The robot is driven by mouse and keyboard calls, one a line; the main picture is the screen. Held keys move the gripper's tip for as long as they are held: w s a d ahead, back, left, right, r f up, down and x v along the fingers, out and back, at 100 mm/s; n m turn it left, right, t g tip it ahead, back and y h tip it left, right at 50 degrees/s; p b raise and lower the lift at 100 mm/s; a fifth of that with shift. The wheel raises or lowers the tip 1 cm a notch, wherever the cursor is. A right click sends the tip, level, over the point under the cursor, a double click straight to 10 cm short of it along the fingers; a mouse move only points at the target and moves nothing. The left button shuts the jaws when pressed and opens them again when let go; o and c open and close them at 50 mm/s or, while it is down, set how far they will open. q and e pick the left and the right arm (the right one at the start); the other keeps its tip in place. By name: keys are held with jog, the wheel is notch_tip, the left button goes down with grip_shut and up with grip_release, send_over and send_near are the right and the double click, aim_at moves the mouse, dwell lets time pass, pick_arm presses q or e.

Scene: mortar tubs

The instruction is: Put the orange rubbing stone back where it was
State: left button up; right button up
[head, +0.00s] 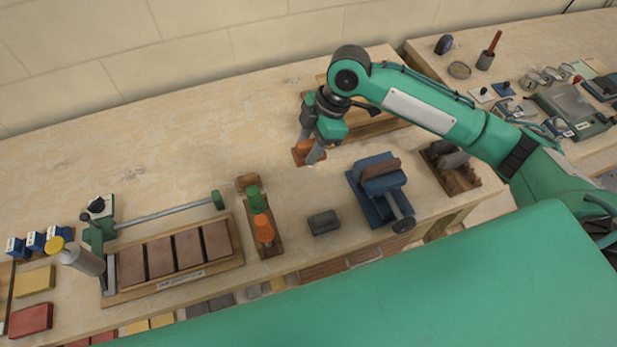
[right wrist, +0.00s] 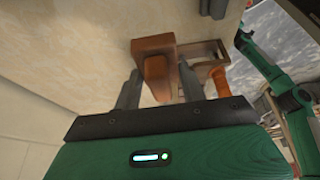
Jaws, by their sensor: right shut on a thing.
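The orange rubbing stone (head: 302,149) is a brown block with an orange grip, at the middle of the bench in the head view. My right gripper (head: 311,148) is shut on it from above. In the right wrist view the stone (right wrist: 155,76) sits between the two fingers, its block end beyond the tips. I cannot tell whether its underside touches the bench. A narrow wooden rack (head: 274,247) to the lower left holds a green-handled tool (head: 255,200) and an orange-handled tool (head: 264,231). My left gripper is not in view.
A blue clamp-like device (head: 378,188) and a small dark block (head: 323,221) stand nearer the front edge. A wooden tray with brown tiles (head: 188,248) lies at left. A wooden tray (head: 372,126) is partly behind my arm. The bench left of the gripper is clear.

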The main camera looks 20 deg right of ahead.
notch_tip(320, 180, down, 10)
jog(key=shift+w+r+p, duration=0.1)
jog(key=shift+r+p, duration=0.15)
jog(key=shift+p, duration=0.4)
notch_tip(320, 180, down, 4)
jog(key=shift+p, duration=0.45)
jog(key=shift+f, duration=0.15)
jog(key=shift+f, duration=0.1)
jog(key=o, duration=0.9)
jog(key=shift+o, duration=0.2)
